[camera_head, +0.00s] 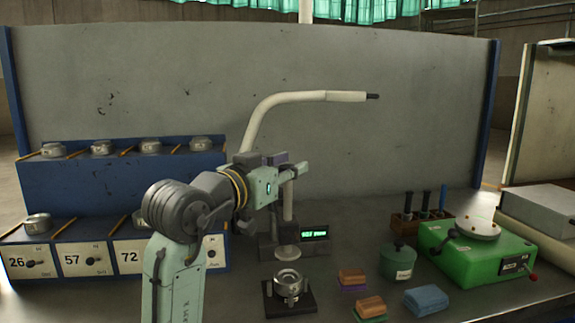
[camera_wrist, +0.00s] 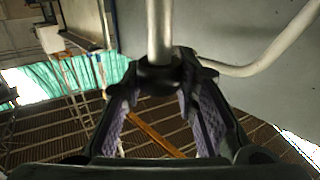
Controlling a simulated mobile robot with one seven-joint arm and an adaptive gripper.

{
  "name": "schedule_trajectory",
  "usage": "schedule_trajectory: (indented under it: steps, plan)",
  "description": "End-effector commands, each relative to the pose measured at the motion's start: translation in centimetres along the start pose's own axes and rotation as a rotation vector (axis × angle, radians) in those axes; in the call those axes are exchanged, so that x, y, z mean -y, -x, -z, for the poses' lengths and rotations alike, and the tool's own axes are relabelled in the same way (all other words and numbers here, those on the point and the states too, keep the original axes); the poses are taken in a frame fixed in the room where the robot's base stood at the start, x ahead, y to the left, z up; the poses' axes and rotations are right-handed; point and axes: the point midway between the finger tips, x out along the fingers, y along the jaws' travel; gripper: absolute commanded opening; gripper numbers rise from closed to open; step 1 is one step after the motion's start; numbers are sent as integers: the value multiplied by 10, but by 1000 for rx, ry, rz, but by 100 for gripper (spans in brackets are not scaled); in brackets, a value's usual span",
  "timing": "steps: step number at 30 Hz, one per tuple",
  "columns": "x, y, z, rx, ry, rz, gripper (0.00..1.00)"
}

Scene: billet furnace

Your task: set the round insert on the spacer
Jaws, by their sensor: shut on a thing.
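My gripper (camera_head: 290,171) is shut on an upright grey rod (camera_head: 288,205). In the wrist view the fingertips (camera_wrist: 163,80) close around a dark collar on this rod (camera_wrist: 160,28). A pale round disc (camera_head: 287,252) shows at the rod's lower end; it looks like the round insert, but I cannot tell if they are joined. Below it, a silver round metal piece (camera_head: 289,284) stands on a black square plate (camera_head: 305,300). It may hold the spacer, which I cannot make out separately. A gap shows between disc and metal piece.
A scale with a green display (camera_head: 314,234) stands behind the rod. To the right are colored blocks (camera_head: 352,276), a green pot (camera_head: 398,262), a green machine (camera_head: 475,250) and a tool rack (camera_head: 408,222). A numbered blue rack (camera_head: 110,175) stands left. A curved pipe (camera_head: 300,98) arches above.

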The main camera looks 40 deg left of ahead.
Motion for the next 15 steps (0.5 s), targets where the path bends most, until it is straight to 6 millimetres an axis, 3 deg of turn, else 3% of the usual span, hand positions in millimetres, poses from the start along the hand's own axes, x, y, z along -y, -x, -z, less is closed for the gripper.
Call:
schedule_trajectory:
  steps: [1,6,15]
  plan:
    - [-1,0,-19,-1,4,-3,0]
    - [-1,0,-51,-1,4,-4,0]
    - [0,0,-55,2,1,-1,0]
